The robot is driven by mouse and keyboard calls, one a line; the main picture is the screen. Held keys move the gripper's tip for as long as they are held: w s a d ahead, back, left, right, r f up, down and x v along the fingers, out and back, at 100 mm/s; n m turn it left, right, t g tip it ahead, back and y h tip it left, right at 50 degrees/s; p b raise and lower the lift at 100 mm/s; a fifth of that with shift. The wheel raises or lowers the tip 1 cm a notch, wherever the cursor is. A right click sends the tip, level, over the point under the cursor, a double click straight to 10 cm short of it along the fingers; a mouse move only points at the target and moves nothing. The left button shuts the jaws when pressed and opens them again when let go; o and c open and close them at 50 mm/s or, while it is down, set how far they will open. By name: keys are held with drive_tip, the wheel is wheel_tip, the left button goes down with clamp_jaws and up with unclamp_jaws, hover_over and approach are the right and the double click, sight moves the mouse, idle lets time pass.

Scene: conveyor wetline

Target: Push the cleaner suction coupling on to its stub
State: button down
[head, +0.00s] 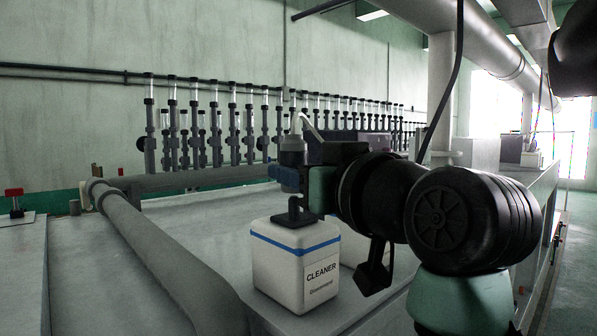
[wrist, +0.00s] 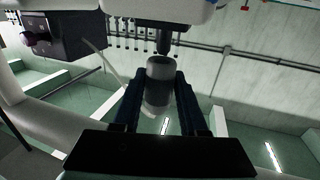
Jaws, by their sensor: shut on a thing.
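The cleaner container (head: 296,265) is a white box-shaped can with a blue stripe and a CLEANER label. It stands upright on the pale deck. Its dark stub (head: 294,217) rises from the top, and shows in the wrist view (wrist: 163,42). The grey cylindrical coupling (head: 293,150) is upright directly above the stub, with a pale hose (head: 312,127) at its upper end. My gripper (head: 290,180) is shut on the coupling (wrist: 158,98), one dark blue finger on each side. The coupling's open end faces the stub, roughly in line; I cannot tell whether they touch.
Grey pipes (head: 160,245) run along the deck's left and back. Behind stands a row of clear-topped vertical tubes (head: 232,125). A red-topped fitting (head: 14,200) stands at far left. The deck left of the container is clear.

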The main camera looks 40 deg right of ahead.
drive_tip(key=shift+f+b, duration=1.25)
drive_tip(key=shift+f, duration=0.3)
drive_tip(key=shift+c, duration=1.8)
unclamp_jaws()
drive_tip(key=shift+s, duration=0.1)
drive_tip(key=s+a, duration=0.1)
drive_tip(key=s, duration=1.1)
drive_tip(key=shift+s+a, duration=0.35)
drive_tip(key=shift+a, duration=0.05)
